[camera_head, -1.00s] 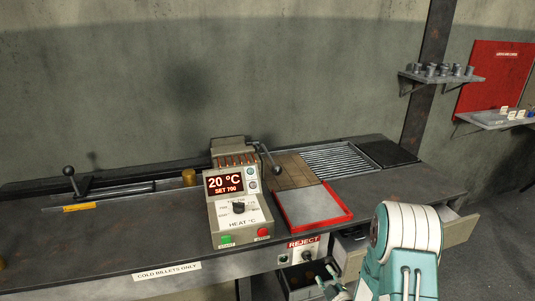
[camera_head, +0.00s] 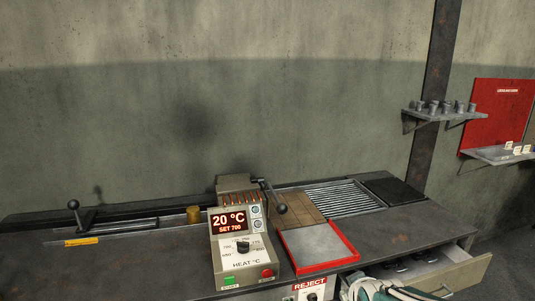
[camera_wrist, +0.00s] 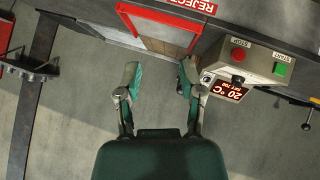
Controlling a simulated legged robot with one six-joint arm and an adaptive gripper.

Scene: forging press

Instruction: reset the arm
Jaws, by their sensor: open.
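My gripper (camera_wrist: 159,78) shows in the wrist view with its two fingers spread apart and nothing between them. The wrist picture is upside down, with the bench along its top. In the head view only a small part of my arm (camera_head: 375,289) shows at the bottom edge, and the fingers are hidden there. The heater control box (camera_head: 239,256) reads 20 °C, SET 700. It also shows in the wrist view (camera_wrist: 244,62), to the right of the gripper.
A red-rimmed tray (camera_head: 351,260) lies beside the control box. A drawer (camera_head: 461,274) stands open at the bench's right front. A brass billet (camera_head: 193,214) stands at the back left. A shelf (camera_head: 440,116) with several grey pieces and a red board (camera_head: 500,105) are on the right.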

